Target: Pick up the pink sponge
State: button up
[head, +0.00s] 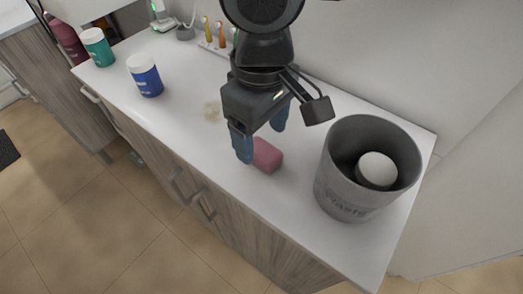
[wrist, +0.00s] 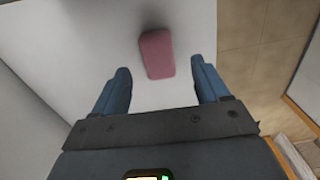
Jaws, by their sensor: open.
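The pink sponge (head: 266,156) is a small rounded block lying on the white counter. In the wrist view my gripper (wrist: 161,80) is open and empty. The head view shows the left finger beside the sponge's left end and the other finger behind it. I cannot tell the exact height of the fingertips above the counter.
A grey waste bin (head: 338,188) with a white round object (head: 377,170) inside stands right of the sponge. A blue jar (head: 146,76) and a green jar (head: 97,47) stand at the left. Toothbrushes (head: 220,36) stand by the wall. The white counter (head: 175,128) is clear around the sponge.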

aim_at(263, 149)
jog(key=shift+w+d+f, duration=0.1)
jog(key=shift+f, duration=1.8)
jog(key=shift+c, duration=0.2)
jog(key=c, duration=1.1)
